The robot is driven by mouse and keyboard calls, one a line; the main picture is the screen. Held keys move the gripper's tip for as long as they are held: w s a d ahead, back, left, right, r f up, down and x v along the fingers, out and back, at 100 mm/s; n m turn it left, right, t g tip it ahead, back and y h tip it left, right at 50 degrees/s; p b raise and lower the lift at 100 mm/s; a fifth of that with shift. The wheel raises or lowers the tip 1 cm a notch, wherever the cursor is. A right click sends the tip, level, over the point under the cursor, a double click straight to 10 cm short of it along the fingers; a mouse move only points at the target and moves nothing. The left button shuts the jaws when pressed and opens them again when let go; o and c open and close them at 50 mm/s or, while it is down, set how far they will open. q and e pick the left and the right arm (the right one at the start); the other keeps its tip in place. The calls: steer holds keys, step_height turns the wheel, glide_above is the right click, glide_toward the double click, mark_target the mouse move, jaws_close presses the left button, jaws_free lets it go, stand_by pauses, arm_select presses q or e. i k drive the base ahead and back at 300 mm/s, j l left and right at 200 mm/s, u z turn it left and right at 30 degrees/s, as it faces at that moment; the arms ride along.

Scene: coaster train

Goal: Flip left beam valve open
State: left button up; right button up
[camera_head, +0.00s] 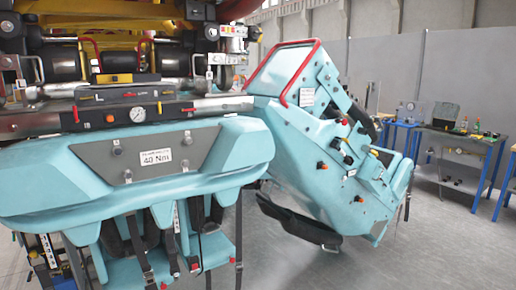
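A dark beam (125,98) runs across the top of the teal coaster car front (150,185). It carries a round white gauge (137,115). A small red lever (76,114) stands upright on the beam's left part, and a smaller red-tipped lever (159,107) stands right of the gauge. I cannot tell for sure which part is the left beam valve or whether it is open. Neither of my grippers shows.
A second teal unit (335,140) with a red frame (298,75) leans at the right. A workbench (455,137) with tools stands farther back. Straps (140,250) hang below the car front. The grey floor (440,240) at the lower right is clear.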

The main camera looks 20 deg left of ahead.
mark_target(76, 120)
steer(key=u, duration=1.6)
steer(key=i+l+z, duration=0.2)
steer(key=i+l, duration=0.25)
steer(key=i+j+z, duration=0.4)
steer(key=i+j, duration=0.7)
steer(key=j, duration=0.1)
